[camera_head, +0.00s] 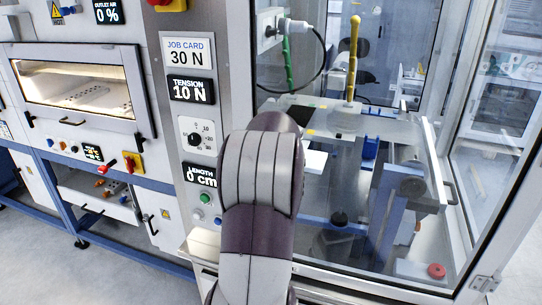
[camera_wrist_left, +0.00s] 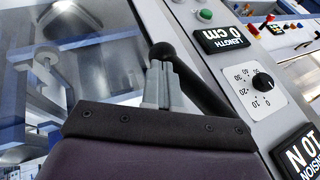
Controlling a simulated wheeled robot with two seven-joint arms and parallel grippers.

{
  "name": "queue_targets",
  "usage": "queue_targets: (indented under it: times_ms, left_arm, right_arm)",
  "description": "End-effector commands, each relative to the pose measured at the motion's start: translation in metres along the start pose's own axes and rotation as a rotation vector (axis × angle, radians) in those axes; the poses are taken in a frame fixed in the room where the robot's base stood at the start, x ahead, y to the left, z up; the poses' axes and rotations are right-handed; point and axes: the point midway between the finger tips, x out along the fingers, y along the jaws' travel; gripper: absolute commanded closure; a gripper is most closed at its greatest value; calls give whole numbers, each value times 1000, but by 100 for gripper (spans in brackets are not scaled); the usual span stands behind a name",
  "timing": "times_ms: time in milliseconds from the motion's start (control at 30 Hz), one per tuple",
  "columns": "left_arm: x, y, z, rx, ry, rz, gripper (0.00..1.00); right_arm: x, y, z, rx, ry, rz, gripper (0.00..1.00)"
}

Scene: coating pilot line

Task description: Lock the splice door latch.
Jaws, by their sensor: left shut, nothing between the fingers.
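The splice door is most likely the framed clear panel (camera_head: 455,125) at the right of the head view. Its glass also shows on the left of the left wrist view (camera_wrist_left: 95,55). In that view a black lever (camera_wrist_left: 205,90) with a rounded end stands beside the door edge; it may be the latch. My left gripper (camera_wrist_left: 160,68) is shut and empty, its fingertips close to the lever's rounded end. I cannot tell whether they touch. In the head view my left arm hides its gripper and the lever area. My right gripper is in neither view.
A grey control column left of the door carries the JOB CARD 30 N, TENSION 10 N (camera_head: 191,90) and LENGTH 0 cm (camera_head: 201,174) displays. A dial (camera_head: 197,134) and green button (camera_head: 205,198) sit there. Behind the glass stands a bench (camera_head: 370,125) with a yellow rod (camera_head: 353,60).

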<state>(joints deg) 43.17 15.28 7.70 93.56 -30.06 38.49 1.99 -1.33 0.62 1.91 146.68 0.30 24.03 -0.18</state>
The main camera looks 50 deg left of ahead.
Motion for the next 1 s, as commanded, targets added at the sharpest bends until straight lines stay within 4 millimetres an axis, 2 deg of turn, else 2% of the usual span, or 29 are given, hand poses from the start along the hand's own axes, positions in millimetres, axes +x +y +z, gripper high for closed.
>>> queue_targets:
  times_ms: [100,400,1000]
  left_arm:
    - [9,-1,4,-2,0,0,100]
    - [19,-8,8,-1,0,0,100]
    - [22,-11,10,0,0,1,100]
  right_arm:
    - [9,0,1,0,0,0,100]
    - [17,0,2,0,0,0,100]
    - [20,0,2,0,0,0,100]
